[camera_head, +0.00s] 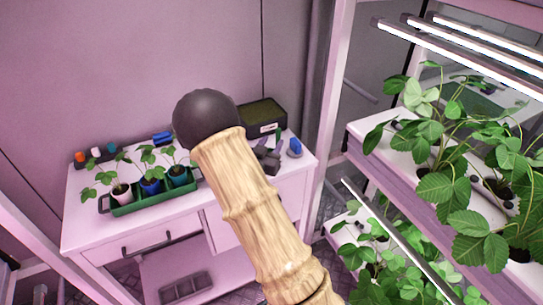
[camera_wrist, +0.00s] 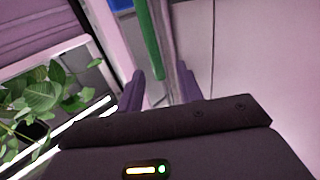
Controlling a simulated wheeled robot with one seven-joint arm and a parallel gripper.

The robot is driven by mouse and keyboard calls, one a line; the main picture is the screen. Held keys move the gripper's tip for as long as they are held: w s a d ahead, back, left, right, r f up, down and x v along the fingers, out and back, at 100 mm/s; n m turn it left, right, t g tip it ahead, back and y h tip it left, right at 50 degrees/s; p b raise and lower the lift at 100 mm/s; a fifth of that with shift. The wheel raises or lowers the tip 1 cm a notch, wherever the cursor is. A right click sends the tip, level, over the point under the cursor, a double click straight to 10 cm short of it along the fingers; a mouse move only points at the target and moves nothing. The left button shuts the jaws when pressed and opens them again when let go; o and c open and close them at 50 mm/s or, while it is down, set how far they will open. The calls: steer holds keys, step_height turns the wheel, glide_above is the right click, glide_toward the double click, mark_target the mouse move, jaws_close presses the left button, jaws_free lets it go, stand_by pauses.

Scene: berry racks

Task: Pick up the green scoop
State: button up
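I cannot tell what the strip belongs to. In the head view, a wood-textured, dark-ended link hides the middle of the table (camera_head: 150,222), so the gripper is not clearly seen there.
A green tray (camera_head: 155,205) with several potted plants stands on the table's left. Small bottles (camera_head: 97,152) stand behind it. A dark box (camera_head: 264,114), dark items (camera_head: 268,158) and a blue object (camera_head: 295,147) are at the right. A lit plant rack (camera_head: 400,150) stands farther right.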

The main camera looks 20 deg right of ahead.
mark_target(277, 137)
steer(key=shift+w+d+r+p, duration=0.1)
steer(key=shift+w+d+p, duration=0.2)
steer(key=shift+d, duration=0.1)
steer(key=p+x, duration=0.1)
steer(key=x, duration=0.3)
steer(key=shift+d, duration=0.2)
jaws_close()
